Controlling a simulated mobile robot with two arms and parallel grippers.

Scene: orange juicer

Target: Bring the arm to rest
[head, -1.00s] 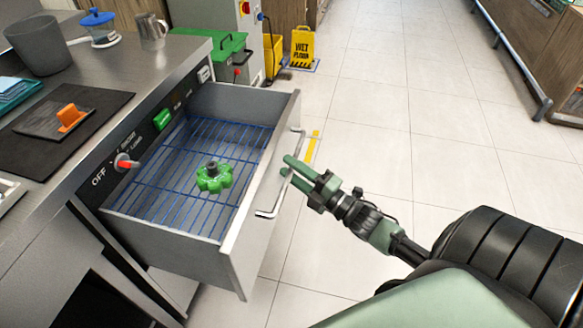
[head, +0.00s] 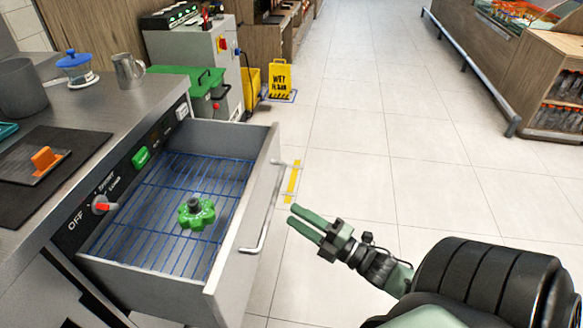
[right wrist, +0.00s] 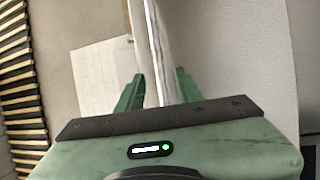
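My right gripper (head: 299,223) is in the head view, to the right of the open drawer and apart from its handle (head: 264,212). Its two green fingers are spread with nothing between them. In the right wrist view the two fingers (right wrist: 158,90) also stand apart, with the pale edge of a panel seen beyond them. The drawer (head: 242,226) is pulled out from the counter. A green knob-shaped part (head: 197,213) lies on the blue wire rack inside it. My left gripper is not in view.
The metal counter (head: 98,100) at left holds a dark mat, an orange-handled plate, a grey container and a metal pitcher (head: 129,71). A yellow wet floor sign (head: 281,78) stands farther back.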

